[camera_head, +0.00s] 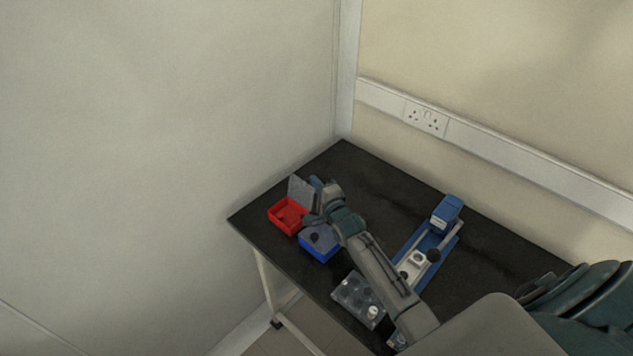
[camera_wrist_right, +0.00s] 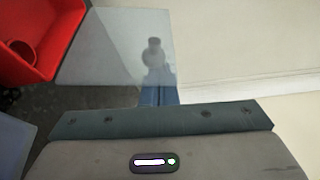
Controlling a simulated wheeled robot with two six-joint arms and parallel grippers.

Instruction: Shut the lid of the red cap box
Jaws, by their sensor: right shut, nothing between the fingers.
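The red cap box (camera_head: 279,222) stands at the left end of the black table, with red contents inside. Its clear grey lid (camera_head: 299,189) stands raised at the back, so the box is open. In the right wrist view the red box (camera_wrist_right: 60,35) is at the upper left and the see-through lid (camera_wrist_right: 112,45) spans the upper middle. My right gripper (camera_head: 316,183) is shut and empty, close by the lid's right edge. In the wrist view its narrow end (camera_wrist_right: 154,55) shows dimly through the lid; contact is unclear. My left gripper is not in view.
A blue box (camera_head: 321,253) with a grey top stands just right of the red box, under my right arm. A clear tray with dark round items (camera_head: 347,292) and a blue-and-white device (camera_head: 446,214) stand further right. Walls border the table's back.

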